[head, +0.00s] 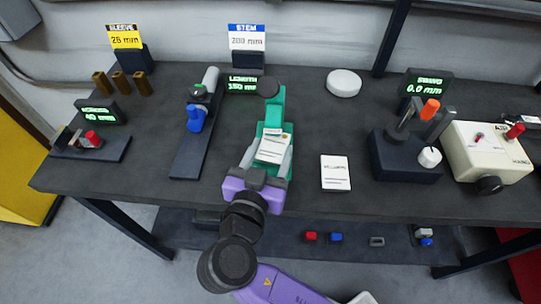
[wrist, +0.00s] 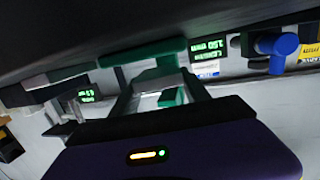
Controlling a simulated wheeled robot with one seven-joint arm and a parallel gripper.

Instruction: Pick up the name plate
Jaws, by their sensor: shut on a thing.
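My gripper (head: 268,130) has a purple body and grey fingers and is over the bench's front middle. It is shut on a green part (head: 274,104), which reaches past the fingertips. The green part also spans the fingers in the wrist view (wrist: 140,52). A white printed card (head: 272,148) shows between the fingers against the green part; I cannot tell whether it is attached. A small grey plate-like piece (head: 377,241) lies on the lower shelf, well away from my gripper. I cannot tell for sure which piece is the name plate.
The dark bench (head: 320,125) has free room in its middle. Another white card (head: 335,172) lies right of my gripper. A round white disc (head: 343,83) is behind it. A fixture with a blue clamp (head: 196,118) stands left, a cream box (head: 485,155) right.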

